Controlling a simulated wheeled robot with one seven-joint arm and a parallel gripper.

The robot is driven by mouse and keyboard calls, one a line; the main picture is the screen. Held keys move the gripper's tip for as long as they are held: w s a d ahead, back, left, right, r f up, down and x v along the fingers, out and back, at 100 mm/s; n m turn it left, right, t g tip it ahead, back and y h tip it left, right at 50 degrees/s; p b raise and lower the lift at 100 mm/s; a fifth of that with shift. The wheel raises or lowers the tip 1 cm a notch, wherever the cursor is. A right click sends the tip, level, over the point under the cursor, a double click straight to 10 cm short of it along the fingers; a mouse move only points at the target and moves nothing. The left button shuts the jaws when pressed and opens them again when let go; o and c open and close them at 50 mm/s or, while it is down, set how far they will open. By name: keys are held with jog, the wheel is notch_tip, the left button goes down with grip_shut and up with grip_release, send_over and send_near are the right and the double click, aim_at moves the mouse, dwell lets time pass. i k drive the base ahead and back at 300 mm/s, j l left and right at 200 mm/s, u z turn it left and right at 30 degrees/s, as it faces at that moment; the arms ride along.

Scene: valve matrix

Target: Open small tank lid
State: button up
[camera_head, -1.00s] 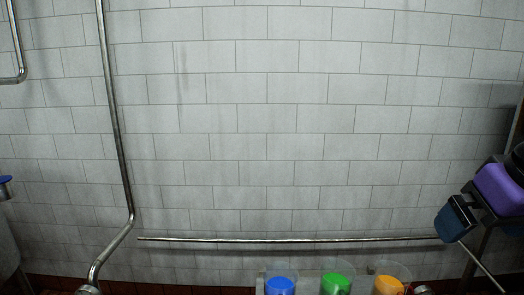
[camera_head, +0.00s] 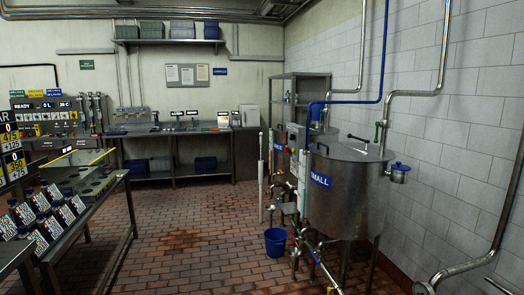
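The small tank (camera_head: 338,205) is a steel cylinder on legs at the right, with a blue "SMALL" label (camera_head: 320,180) on its side. Its round grey lid (camera_head: 345,151) lies on top and looks closed. My gripper is not in view.
A blue bucket (camera_head: 275,242) stands on the brick floor left of the tank, near pipes and valves (camera_head: 300,225). Another tank stands behind. A workbench (camera_head: 180,130) lines the back wall. The middle floor is clear.

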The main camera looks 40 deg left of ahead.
aim_at(332, 150)
jog(key=u, duration=1.05)
jog(key=i+j+u, duration=0.35)
jog(key=i, duration=0.15)
jog(key=i+u, duration=0.4)
jog(key=i, duration=1.4)
jog(key=i+j+z, duration=0.1)
jog(key=i+z, duration=0.2)
jog(key=i, duration=0.2)
jog(key=i+j+z, duration=0.3)
jog(key=i, duration=0.2)
jog(key=i+j+z, duration=0.35)
jog(key=i, duration=0.15)
